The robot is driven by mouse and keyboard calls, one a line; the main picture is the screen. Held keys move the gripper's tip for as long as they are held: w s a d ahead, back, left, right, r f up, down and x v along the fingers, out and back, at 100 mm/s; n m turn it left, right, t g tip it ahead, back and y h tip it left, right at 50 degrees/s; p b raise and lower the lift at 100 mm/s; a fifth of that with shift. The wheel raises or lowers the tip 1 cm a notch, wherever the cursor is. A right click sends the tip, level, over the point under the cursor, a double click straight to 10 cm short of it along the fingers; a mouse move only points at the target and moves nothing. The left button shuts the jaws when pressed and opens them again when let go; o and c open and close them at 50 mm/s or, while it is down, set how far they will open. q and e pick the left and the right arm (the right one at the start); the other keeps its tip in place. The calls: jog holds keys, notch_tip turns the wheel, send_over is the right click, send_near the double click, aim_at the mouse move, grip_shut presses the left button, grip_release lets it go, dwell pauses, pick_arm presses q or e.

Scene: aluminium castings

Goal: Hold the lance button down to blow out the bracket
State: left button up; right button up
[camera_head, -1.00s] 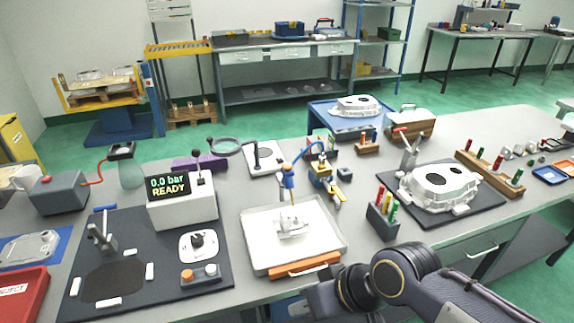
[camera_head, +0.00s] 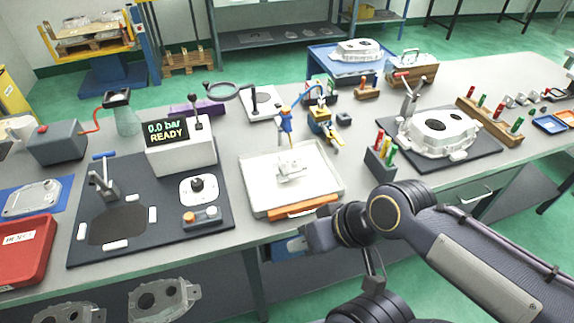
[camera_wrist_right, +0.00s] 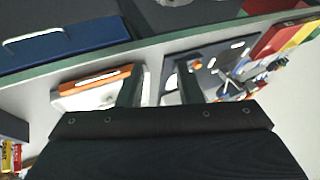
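The blue lance (camera_head: 285,124) with an orange top stands upright, its nozzle over a white tray (camera_head: 262,195). The pale bracket (camera_head: 291,168) sits in that tray below the nozzle. The lance's button cannot be made out. My right gripper (camera_head: 308,238) is in front of the tray's orange front edge, apart from the lance and bracket. In the right wrist view my right gripper's fingers (camera_wrist_right: 159,85) are spread with nothing between them; the tray (camera_wrist_right: 85,98) shows beyond at left. My left gripper is not in view.
A black mat (camera_head: 150,235) with a clamp and a "0.0 bar READY" display box (camera_head: 180,150) lie left of the tray. A pen holder (camera_head: 381,160) and a casting on a mat (camera_head: 437,135) stand right. A red reject bin (camera_head: 28,252) is at far left.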

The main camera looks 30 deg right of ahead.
grip_shut()
dwell(1.7)
